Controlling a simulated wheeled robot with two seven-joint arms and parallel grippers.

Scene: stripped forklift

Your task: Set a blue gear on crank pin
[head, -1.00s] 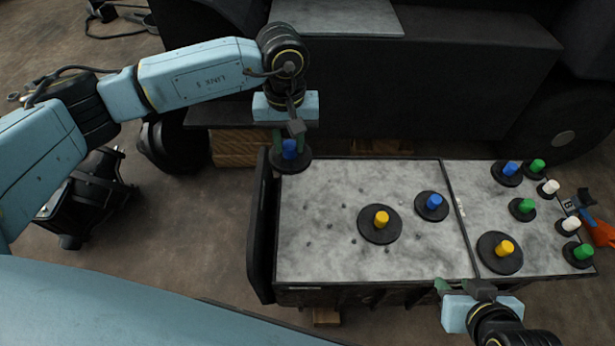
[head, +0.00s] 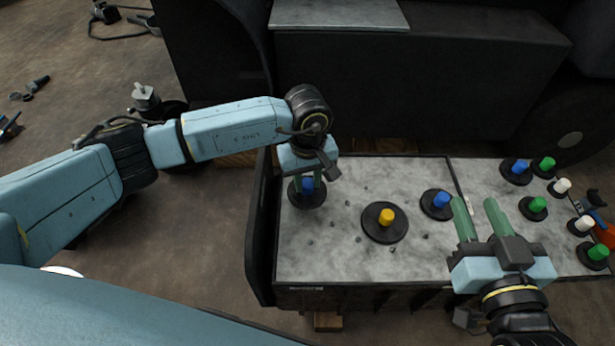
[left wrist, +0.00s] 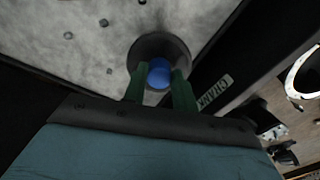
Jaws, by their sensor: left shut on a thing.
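A blue gear (head: 311,201), a black disc with a blue hub, is at the left end of the grey board (head: 330,262). My left gripper (head: 306,184) is shut on its hub; the left wrist view also shows the blue hub (left wrist: 159,73) between the green fingers. I cannot tell whether the disc touches the board. Several small dark pins stick up from the board; I cannot tell which is the crank pin. Other blue gears sit in the middle (head: 437,204) and at the right (head: 516,171). My right gripper (head: 476,203) is open and empty above the board's right half.
A large yellow gear (head: 385,222) stands mid-board. Green gears (head: 537,208) and white-hubbed gears (head: 560,187) stand at the right. A dark raised panel (head: 262,230) borders the board's left side. A white label (left wrist: 214,93) shows in the left wrist view.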

